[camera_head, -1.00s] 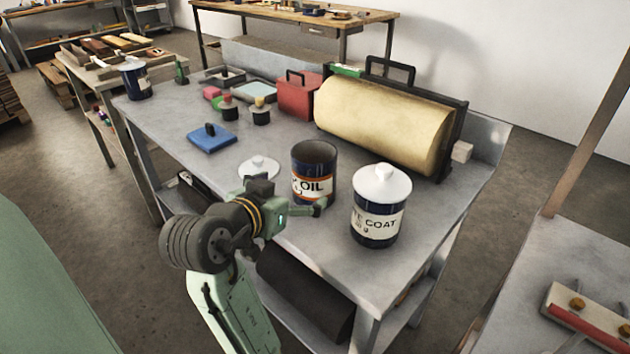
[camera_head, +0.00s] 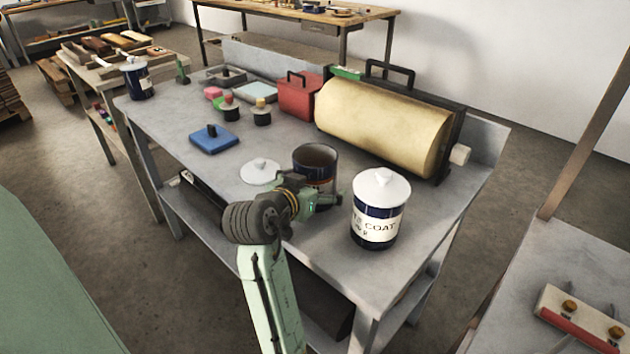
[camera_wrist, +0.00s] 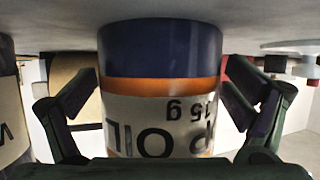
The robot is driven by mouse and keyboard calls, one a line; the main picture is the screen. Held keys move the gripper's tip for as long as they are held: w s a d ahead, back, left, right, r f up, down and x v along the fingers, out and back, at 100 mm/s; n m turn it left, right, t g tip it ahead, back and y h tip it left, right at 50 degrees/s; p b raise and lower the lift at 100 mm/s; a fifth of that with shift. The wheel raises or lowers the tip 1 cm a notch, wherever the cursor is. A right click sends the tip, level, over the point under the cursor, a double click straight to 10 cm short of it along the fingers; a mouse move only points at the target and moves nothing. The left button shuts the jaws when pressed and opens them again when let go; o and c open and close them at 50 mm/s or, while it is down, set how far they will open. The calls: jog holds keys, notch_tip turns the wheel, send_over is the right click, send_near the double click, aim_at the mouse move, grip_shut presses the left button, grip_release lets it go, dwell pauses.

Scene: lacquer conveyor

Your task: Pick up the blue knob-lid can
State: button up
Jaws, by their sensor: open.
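A dark blue can (camera_head: 379,222) with a white knob lid and a cream "COAT" label stands upright near the table's front right corner. An open dark blue can (camera_head: 318,160), with its mouth uncovered, stands to its left. That open can also shows in the wrist view (camera_wrist: 160,60), upside down, with an orange band and "OIL" label. My gripper (camera_head: 325,198) is at the front of the open can, left of the knob-lid can. In the wrist view its open fingers (camera_wrist: 160,112) stand on either side of the open can, with gaps visible.
A loose white knob lid (camera_head: 260,171) lies left of the open can. A yellow roll (camera_head: 380,125) and red box (camera_head: 299,97) stand behind. A blue block (camera_head: 213,139) lies further left. Another lidded dark can (camera_head: 138,82) stands at the far left end.

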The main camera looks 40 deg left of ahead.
jog(key=c, duration=1.6)
jog(key=shift+r, duration=0.1)
jog(key=shift+c, duration=0.3)
jog(key=shift+r, duration=0.2)
